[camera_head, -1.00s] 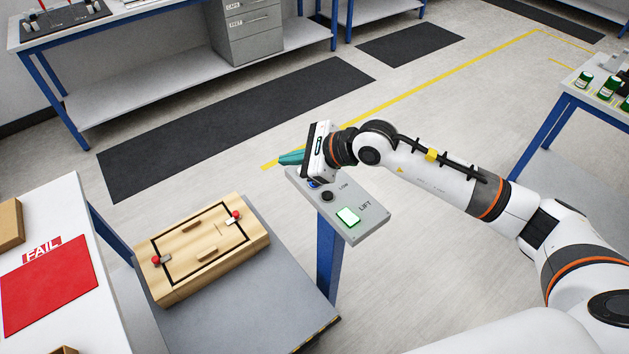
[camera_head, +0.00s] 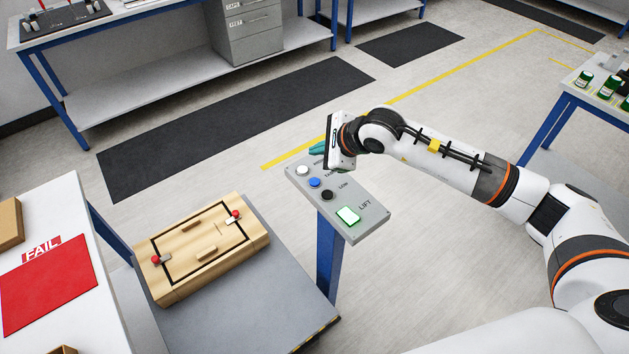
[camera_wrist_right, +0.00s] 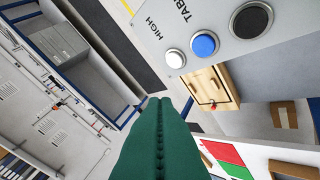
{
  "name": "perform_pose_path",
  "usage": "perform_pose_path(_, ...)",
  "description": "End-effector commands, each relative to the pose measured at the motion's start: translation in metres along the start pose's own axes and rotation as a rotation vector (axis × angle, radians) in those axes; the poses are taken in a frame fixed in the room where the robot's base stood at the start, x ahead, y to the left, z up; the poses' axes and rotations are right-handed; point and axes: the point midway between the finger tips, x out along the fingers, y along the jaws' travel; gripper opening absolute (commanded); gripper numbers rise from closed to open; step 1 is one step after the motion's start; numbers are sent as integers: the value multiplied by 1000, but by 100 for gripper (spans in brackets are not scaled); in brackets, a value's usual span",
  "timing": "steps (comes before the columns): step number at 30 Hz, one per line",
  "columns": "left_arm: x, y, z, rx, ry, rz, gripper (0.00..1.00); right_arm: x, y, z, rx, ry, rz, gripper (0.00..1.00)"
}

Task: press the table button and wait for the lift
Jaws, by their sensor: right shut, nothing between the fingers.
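The control panel (camera_head: 361,227) stands on a blue post and bears a row of buttons. The blue table button (camera_head: 314,182) lies between the white HIGH button (camera_head: 302,170) and the black LOW button (camera_head: 327,195). A green lit light (camera_head: 348,215) is beside the word LIFT. My right gripper (camera_head: 317,148), with teal fingers, is shut and empty, beyond the panel's far end and clear of the buttons. The right wrist view shows the fingers (camera_wrist_right: 158,101) apart from the blue button (camera_wrist_right: 204,44). The lift platform (camera_head: 250,306) bears a wooden case (camera_head: 182,274). My left gripper is out of view.
A white table (camera_head: 75,322) with a red FAIL mat (camera_head: 50,285) stands at the left, close to the platform. A workbench with grey drawers (camera_head: 246,35) is at the back. Another table (camera_head: 566,90) with green-labelled containers is at the right. Floor beyond the panel is open.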

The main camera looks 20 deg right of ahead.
Motion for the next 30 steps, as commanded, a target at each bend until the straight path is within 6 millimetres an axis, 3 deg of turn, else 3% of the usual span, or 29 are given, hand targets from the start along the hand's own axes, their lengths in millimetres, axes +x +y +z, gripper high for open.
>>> perform_pose_path(10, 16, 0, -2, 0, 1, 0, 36, 35, -26, 26, 1, -1, -2, 0)
perform_pose_path(15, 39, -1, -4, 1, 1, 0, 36, 51, -37, 37, 0, 1, 0, 0)
perform_pose_path(30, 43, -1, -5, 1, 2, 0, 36, 53, -39, 38, 0, 1, -1, 0)
